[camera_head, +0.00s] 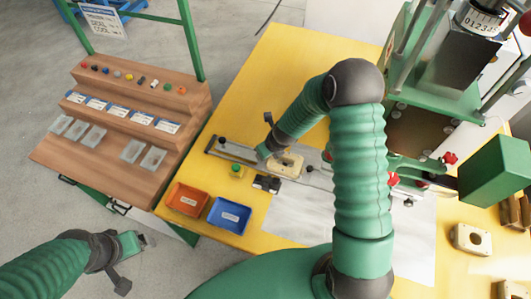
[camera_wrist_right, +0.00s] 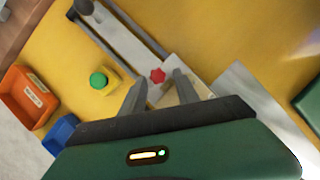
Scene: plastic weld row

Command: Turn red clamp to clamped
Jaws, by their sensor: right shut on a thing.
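The red clamp (camera_wrist_right: 157,76) shows as a small red knob between the fingers of my right gripper (camera_wrist_right: 158,80) in the right wrist view. The gripper is shut on it. In the head view my right gripper (camera_head: 268,152) points down at the fixture rail (camera_head: 235,152), and the clamp is hidden there. A cream part (camera_head: 289,164) sits on the fixture beside the gripper; it is partly hidden behind a finger in the wrist view (camera_wrist_right: 188,92). My left gripper (camera_head: 132,244) is at the lower left, over the floor, away from the table; its jaws are unclear.
An orange bin (camera_head: 186,199) and a blue bin (camera_head: 229,216) stand at the table's front left. A yellow box with a green button (camera_head: 237,171) is near the rail. The green-framed machine (camera_head: 425,125) stands right of the arm. A wooden stepped rack (camera_head: 135,100) is left.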

